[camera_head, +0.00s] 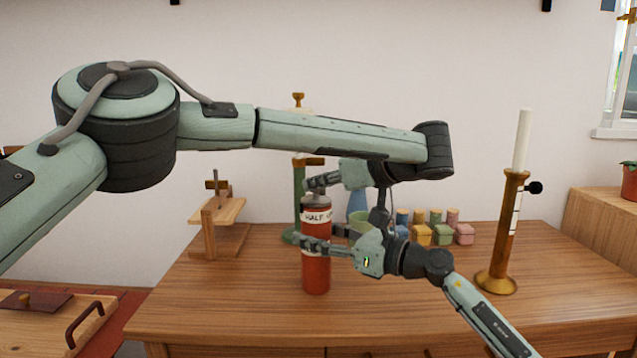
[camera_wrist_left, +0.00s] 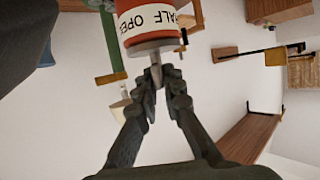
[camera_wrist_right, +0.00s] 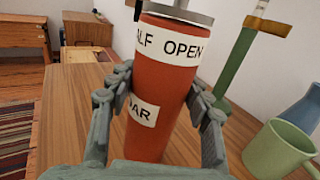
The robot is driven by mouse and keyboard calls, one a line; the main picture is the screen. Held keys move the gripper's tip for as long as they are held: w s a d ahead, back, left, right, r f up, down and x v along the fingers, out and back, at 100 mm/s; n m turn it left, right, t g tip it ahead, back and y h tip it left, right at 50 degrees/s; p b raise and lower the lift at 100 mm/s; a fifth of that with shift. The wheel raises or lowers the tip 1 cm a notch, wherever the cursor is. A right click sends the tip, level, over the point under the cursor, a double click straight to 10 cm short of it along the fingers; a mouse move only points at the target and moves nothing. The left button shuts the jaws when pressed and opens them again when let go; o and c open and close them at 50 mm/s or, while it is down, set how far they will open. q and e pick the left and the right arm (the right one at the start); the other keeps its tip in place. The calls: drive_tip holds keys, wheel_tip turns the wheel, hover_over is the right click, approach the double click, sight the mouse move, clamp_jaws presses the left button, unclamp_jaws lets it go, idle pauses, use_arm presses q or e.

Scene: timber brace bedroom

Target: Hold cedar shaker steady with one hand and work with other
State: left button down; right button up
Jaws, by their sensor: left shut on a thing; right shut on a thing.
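The cedar shaker (camera_head: 316,262) is a red cylinder with a grey top, standing upright on the wooden table (camera_head: 220,310). Its upper label reads "HALF OPEN" in part, and a lower label ends in "DAR" in the right wrist view (camera_wrist_right: 150,135). My right gripper (camera_head: 308,245) is shut around the shaker's body from the right, a finger on each side. My left gripper (camera_head: 316,183) is above it, shut on the small knob on the shaker's grey top; the pinch shows in the left wrist view (camera_wrist_left: 156,78). The fingers hide part of the knob.
A green cup (camera_wrist_right: 278,150), a blue vase (camera_head: 357,202) and several small coloured boxes (camera_head: 442,235) stand behind and right. A green post (camera_head: 299,195) is close behind the shaker. A brass stand (camera_head: 505,235) with a white rod is at right, a wooden stand (camera_head: 209,235) at left.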

idle(0.4)
use_arm(q)
drive_tip(key=c, duration=1.6)
unclamp_jaws()
drive_tip(key=shift+c, duration=0.2)
drive_tip(key=v, duration=1.2)
drive_tip(key=shift+o, duration=0.2)
